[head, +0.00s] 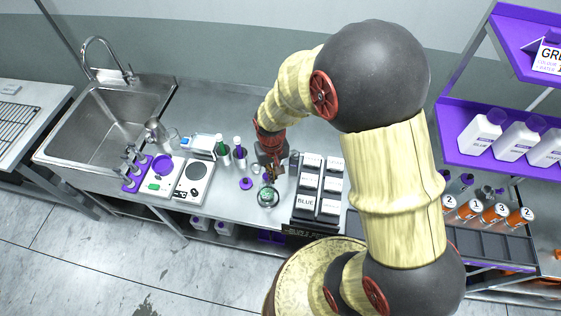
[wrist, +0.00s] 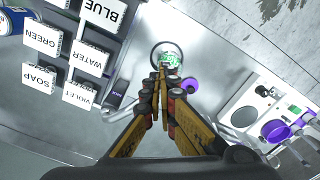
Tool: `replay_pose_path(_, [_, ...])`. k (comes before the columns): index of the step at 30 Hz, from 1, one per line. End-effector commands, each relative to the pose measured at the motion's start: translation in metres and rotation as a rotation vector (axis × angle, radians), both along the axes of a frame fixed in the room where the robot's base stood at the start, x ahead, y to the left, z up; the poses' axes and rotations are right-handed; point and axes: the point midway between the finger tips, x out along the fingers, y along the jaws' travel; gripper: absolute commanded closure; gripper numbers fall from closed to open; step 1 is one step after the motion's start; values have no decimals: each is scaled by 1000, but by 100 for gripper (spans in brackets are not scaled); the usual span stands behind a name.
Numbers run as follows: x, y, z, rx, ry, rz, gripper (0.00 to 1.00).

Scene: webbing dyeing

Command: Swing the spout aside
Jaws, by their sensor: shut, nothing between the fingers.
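The spout (head: 98,44) is a chrome gooseneck tap rising at the back of the steel sink (head: 103,120), at the far left of the head view. Its curved end hangs over the sink's back left part. My gripper (head: 276,176) is shut and empty over the steel counter, far to the right of the spout. In the wrist view my gripper (wrist: 160,72) points at a round glass vessel (wrist: 157,47) with a green label, which also shows in the head view (head: 268,197). I cannot tell whether they touch. The spout is not in the wrist view.
Labelled blocks in a dark rack (head: 307,187) stand right of my gripper. A purple shelf (head: 490,150) stands at the right.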

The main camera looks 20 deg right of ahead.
Motion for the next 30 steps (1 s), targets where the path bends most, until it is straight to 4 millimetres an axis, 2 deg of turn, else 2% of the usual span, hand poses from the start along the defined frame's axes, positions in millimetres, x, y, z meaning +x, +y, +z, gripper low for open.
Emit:
replay_pose_path(19, [0, 0, -27, 0, 1, 0, 100])
replay_pose_path(30, [-7, -1, -44, -1, 17, 0, 100])
